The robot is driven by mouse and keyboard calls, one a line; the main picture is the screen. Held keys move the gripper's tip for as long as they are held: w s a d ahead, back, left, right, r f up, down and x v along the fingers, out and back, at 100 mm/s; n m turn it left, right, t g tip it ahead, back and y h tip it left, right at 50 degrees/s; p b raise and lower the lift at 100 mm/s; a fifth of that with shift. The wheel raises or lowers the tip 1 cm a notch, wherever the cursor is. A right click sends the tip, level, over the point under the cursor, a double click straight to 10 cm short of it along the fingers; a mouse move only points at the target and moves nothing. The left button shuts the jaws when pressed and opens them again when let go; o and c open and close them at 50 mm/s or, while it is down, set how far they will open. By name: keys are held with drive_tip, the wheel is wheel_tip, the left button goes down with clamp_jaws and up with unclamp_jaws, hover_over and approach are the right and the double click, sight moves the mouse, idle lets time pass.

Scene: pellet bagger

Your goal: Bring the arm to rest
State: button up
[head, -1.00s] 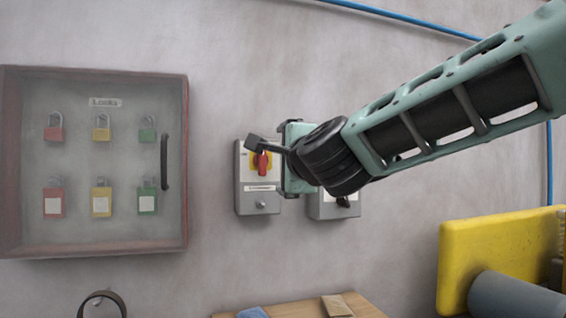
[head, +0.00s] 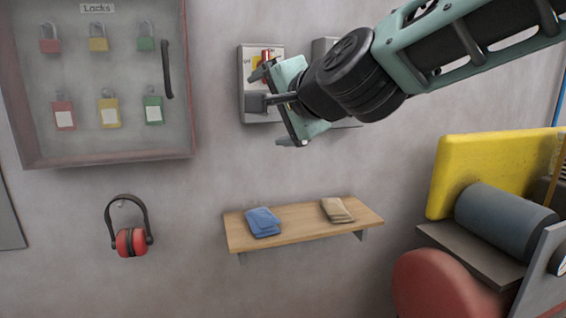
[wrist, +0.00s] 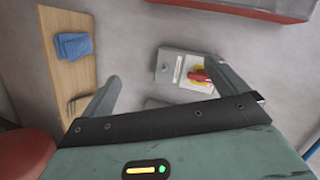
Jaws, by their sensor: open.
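My gripper (head: 256,89) is at the end of my raised teal and black arm, in front of the wall. Its jaws are open with nothing between them, and both fingers also show in the wrist view (wrist: 164,70). Behind it on the wall is a grey switch box (head: 251,62) with a red handle on a yellow plate, partly covered by the gripper. A second grey box (head: 322,47) is mostly hidden behind my arm.
A cabinet of padlocks (head: 108,158) hangs at the left, with red earmuffs (head: 131,241) below. A wooden shelf (head: 296,222) holds a blue cloth (head: 263,222) and a tan cloth (head: 337,210). Yellow machinery (head: 487,165) stands at the right. The wall between gripper and shelf is clear.

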drive_tip(key=s+f+n+g+p, duration=0.1)
drive_tip(key=s+f+n+g, duration=0.45)
drive_tip(key=s+f, duration=0.35)
drive_tip(key=s+d+f+n+g+h+p, duration=0.1)
drive_tip(key=s+d+f+n+g+h, duration=0.2)
drive_tip(key=s, duration=0.7)
drive_tip(key=s+d+f+n+g+h+p, duration=0.2)
drive_tip(key=s+d+f+n+g+h, duration=0.2)
drive_tip(key=s+d+f+n, duration=0.3)
drive_tip(key=s+d+f, duration=0.3)
drive_tip(key=d, duration=0.3)
drive_tip(key=shift+s+f, duration=0.2)
drive_tip(key=shift+f, duration=0.15)
drive_tip(key=shift+a, duration=0.1)
